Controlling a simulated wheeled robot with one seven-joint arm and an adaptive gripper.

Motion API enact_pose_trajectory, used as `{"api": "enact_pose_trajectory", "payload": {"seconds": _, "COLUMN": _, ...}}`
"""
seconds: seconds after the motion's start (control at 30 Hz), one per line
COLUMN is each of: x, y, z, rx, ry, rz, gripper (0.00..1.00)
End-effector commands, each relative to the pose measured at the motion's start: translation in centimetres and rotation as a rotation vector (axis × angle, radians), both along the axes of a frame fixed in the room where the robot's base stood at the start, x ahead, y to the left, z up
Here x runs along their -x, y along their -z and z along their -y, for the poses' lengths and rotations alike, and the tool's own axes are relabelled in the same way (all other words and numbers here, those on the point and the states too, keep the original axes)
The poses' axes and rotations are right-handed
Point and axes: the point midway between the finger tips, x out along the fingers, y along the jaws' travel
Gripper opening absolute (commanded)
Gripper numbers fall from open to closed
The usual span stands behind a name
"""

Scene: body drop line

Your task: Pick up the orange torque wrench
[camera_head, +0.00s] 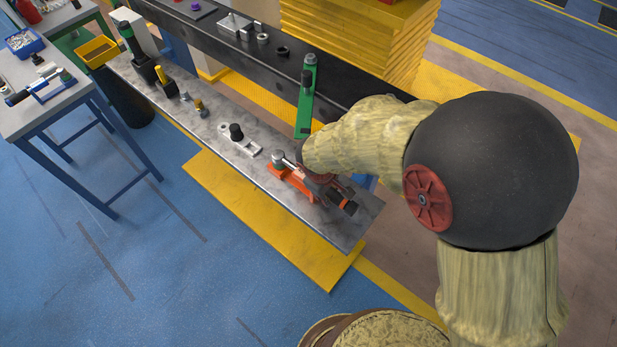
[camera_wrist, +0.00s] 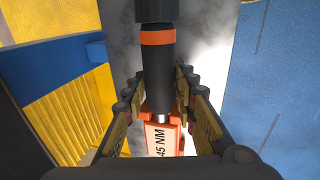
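The orange torque wrench (camera_head: 290,180) lies near the front right end of the grey metal shelf, partly hidden by my gripper (camera_head: 325,187). In the wrist view its orange body (camera_wrist: 158,139) carries a "45 NM" label, and its black grip with an orange band points away from me. My gripper (camera_wrist: 160,88) is over the wrench, with one finger on each side of it. A narrow gap seems to show between the fingers and the wrench. The wrench appears to rest on the shelf.
A silver fitting with a black knob (camera_head: 236,133) stands left of the wrench on the shelf (camera_head: 215,118). A green tool (camera_head: 306,95) stands behind it. A yellow stack (camera_head: 360,40) is at the back. A blue-framed table (camera_head: 50,105) is at the left, with open blue floor before the shelf.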

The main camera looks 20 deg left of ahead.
Motion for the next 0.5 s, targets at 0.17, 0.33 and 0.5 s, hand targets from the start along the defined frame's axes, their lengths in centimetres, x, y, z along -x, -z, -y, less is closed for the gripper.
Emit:
{"api": "enact_pose_trajectory", "payload": {"seconds": 0.17, "x": 0.0, "y": -0.01, "z": 0.0, "rx": 0.0, "ry": 0.0, "rz": 0.0, "gripper": 0.15}}
{"api": "enact_pose_trajectory", "payload": {"seconds": 0.33, "x": 0.0, "y": -0.01, "z": 0.0, "rx": 0.0, "ry": 0.0, "rz": 0.0, "gripper": 0.06}}
{"api": "enact_pose_trajectory", "payload": {"seconds": 0.5, "x": 0.0, "y": -0.01, "z": 0.0, "rx": 0.0, "ry": 0.0, "rz": 0.0, "gripper": 0.0}}
